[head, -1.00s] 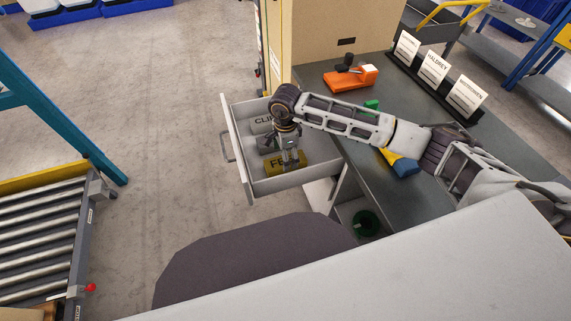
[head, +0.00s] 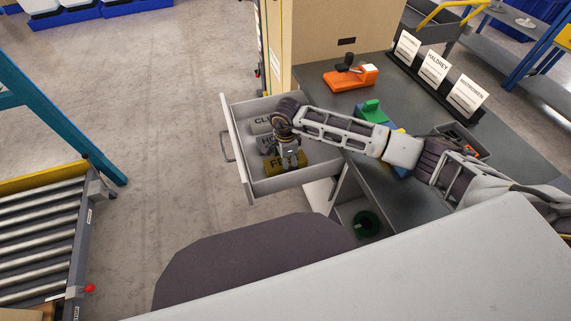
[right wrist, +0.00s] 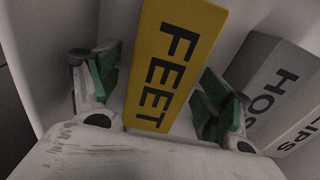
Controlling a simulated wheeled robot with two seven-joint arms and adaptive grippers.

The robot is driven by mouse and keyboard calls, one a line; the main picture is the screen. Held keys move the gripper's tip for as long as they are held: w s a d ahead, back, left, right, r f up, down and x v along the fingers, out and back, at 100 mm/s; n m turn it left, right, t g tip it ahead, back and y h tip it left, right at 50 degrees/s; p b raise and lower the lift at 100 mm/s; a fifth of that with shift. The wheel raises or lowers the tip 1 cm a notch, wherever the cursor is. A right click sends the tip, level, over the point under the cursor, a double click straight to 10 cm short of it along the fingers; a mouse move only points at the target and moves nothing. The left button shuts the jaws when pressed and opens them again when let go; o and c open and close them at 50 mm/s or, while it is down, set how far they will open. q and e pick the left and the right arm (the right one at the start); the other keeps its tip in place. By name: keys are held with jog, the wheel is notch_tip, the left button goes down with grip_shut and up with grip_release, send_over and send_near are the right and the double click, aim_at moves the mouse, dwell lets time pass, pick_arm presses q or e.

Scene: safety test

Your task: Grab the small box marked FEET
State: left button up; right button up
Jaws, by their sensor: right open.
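The small yellow box marked FEET (right wrist: 172,68) lies in the open drawer (head: 262,186). It also shows in the head view (head: 281,168), partly covered by my right gripper (head: 289,162). In the right wrist view my right gripper (right wrist: 160,92) is open. Its green-padded fingers stand on either side of the near part of the FEET box, with gaps between pads and box. I cannot tell how far above the box they are. My left gripper is not in view.
The drawer walls are close around. On the desk (head: 400,205) are an orange tool (head: 350,77), a green item (head: 372,111) and name signs (head: 434,67).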

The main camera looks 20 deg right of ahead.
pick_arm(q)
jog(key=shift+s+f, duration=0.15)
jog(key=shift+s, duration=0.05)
pick_arm(e)
jog(key=shift+c, duration=0.3)
jog(key=c, duration=1.1)
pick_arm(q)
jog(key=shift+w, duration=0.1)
pick_arm(e)
jog(key=shift+r, duration=0.1)
